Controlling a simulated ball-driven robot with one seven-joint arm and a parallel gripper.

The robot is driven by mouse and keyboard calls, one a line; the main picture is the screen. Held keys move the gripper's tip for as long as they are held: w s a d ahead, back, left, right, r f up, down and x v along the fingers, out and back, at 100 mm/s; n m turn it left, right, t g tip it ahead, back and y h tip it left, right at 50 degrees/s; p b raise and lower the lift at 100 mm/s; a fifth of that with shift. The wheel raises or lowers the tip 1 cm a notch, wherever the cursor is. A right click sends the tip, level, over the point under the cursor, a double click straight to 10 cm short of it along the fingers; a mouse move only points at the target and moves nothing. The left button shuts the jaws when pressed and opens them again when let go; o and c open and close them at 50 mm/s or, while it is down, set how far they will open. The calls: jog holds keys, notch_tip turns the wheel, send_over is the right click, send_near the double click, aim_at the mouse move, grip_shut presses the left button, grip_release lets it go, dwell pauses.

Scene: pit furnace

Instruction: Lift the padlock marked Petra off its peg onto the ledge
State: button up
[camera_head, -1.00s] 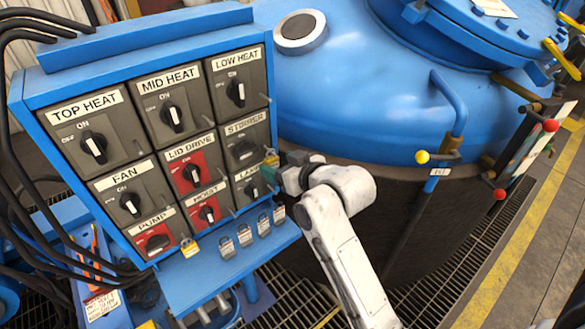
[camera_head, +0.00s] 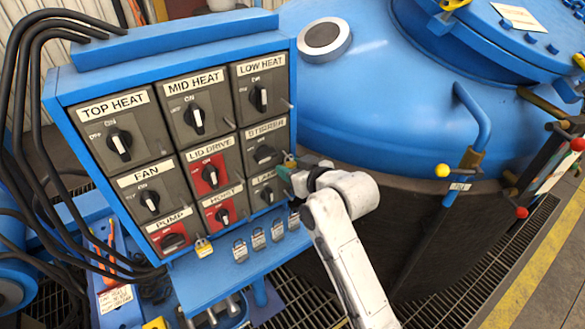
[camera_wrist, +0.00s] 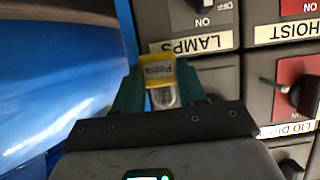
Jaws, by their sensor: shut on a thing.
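The padlock marked Petra (camera_wrist: 160,78), with a yellow label on its body, sits between the two green fingers in the wrist view. My gripper (camera_wrist: 160,95) is shut on it. In the head view my gripper (camera_head: 285,173) is at the right edge of the switch panel, beside the LAMPS switch and below STIRRER. The blue ledge (camera_head: 225,288) juts out below the panel.
A yellow padlock (camera_head: 203,247) and several grey padlocks (camera_head: 240,251) line the back of the ledge; its front is clear. The switch panel (camera_head: 190,110) has projecting knobs and pegs. The blue furnace (camera_head: 390,90) stands close on the right.

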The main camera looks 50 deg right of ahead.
jog(key=c, duration=0.5)
jog(key=shift+r+p, duration=0.4)
jog(key=shift+p, duration=0.15)
jog(key=shift+s+a, duration=0.1)
jog(key=shift+s, duration=0.25)
jog(key=shift+s+a, duration=0.1)
jog(key=shift+s, duration=0.25)
jog(key=shift+s+a+p, duration=0.2)
jog(key=shift+s+p, duration=0.2)
jog(key=shift+s, duration=0.25)
jog(key=shift+s+a, duration=0.1)
jog(key=shift+s, duration=0.2)
jog(key=shift+s+a, duration=0.15)
jog(key=shift+s, duration=0.5)
jog(key=shift+s+a+p, duration=0.1)
jog(key=shift+s+p, duration=0.25)
